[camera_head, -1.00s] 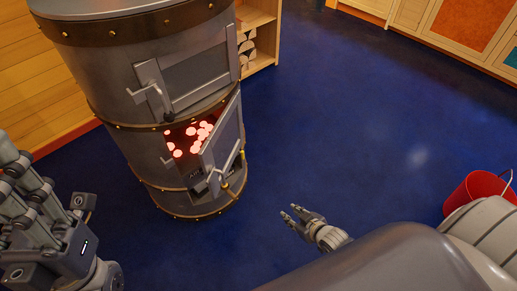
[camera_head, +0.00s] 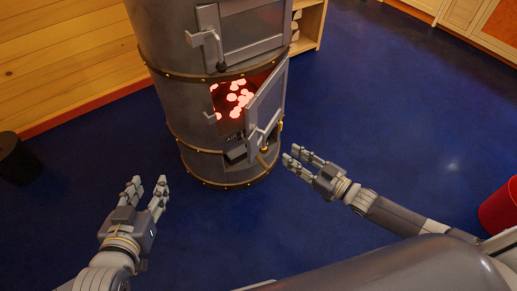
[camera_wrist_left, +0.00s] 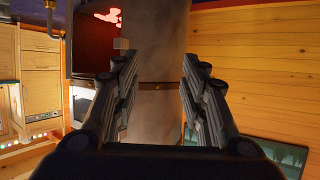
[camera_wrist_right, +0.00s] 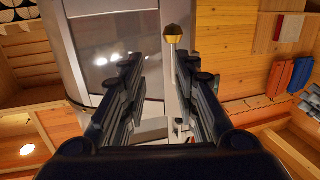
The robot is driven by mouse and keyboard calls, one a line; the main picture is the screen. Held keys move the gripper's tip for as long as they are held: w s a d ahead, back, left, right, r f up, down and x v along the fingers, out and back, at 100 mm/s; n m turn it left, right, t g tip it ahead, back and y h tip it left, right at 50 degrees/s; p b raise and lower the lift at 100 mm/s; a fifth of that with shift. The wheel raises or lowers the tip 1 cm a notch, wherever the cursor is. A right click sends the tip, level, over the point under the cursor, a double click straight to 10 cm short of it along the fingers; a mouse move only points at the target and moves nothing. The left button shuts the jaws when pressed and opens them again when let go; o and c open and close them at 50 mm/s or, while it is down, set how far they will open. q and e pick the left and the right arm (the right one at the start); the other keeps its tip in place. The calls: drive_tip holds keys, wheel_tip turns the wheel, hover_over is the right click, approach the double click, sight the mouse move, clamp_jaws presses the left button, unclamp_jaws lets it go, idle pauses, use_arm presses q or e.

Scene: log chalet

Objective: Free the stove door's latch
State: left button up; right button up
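The grey round stove (camera_head: 170,110) stands ahead in the head view. Its lower door (camera_head: 266,105) is swung partly open, with glowing coals (camera_head: 232,98) behind it. A latch handle (camera_head: 256,135) is on that door's outer face. The upper door (camera_head: 245,32) looks closed and has a lever handle (camera_head: 207,40) with a dark knob. My left gripper (camera_head: 150,187) is open and empty, in front and left of the stove. My right gripper (camera_head: 294,158) is open and empty, just right of the lower door. In the right wrist view a brass-and-dark knob (camera_wrist_right: 174,37) shows beyond the fingertips.
A red bucket (camera_head: 501,210) stands at the right edge. A dark round container (camera_head: 17,160) is on the floor at the left, by the wooden wall (camera_head: 60,55). A low shelf (camera_head: 308,28) is behind the stove.

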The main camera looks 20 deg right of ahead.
sight(264, 146)
use_arm(q)
drive_tip(key=s+a+f+g, duration=0.2)
drive_tip(key=s+f+g, duration=0.15)
drive_tip(key=f, duration=0.25)
use_arm(e)
drive_tip(key=shift+n+y, duration=0.3)
drive_tip(key=shift+y, duration=0.4)
drive_tip(key=b+x, duration=0.1)
drive_tip(key=x, duration=0.2)
drive_tip(key=r+b+x, duration=0.1)
drive_tip(key=x, duration=0.2)
drive_tip(key=s+a+b+x, duration=0.1)
drive_tip(key=x, duration=0.3)
drive_tip(key=shift+w+a+r, duration=0.15)
drive_tip(key=shift+a+r, duration=0.05)
use_arm(q)
drive_tip(key=w+d+r+t, duration=0.1)
drive_tip(key=w+r+t, duration=0.1)
drive_tip(key=r, duration=0.3)
drive_tip(key=w+d+r+t+h, duration=0.1)
drive_tip(key=w+d+r+t, duration=0.1)
drive_tip(key=r+t, duration=0.3)
drive_tip(key=shift+w+r, duration=0.6)
drive_tip(key=shift+r, duration=0.05)
use_arm(e)
drive_tip(key=shift+w+a, duration=0.2)
drive_tip(key=shift+w, duration=0.1)
use_arm(q)
drive_tip(key=shift+t, duration=0.25)
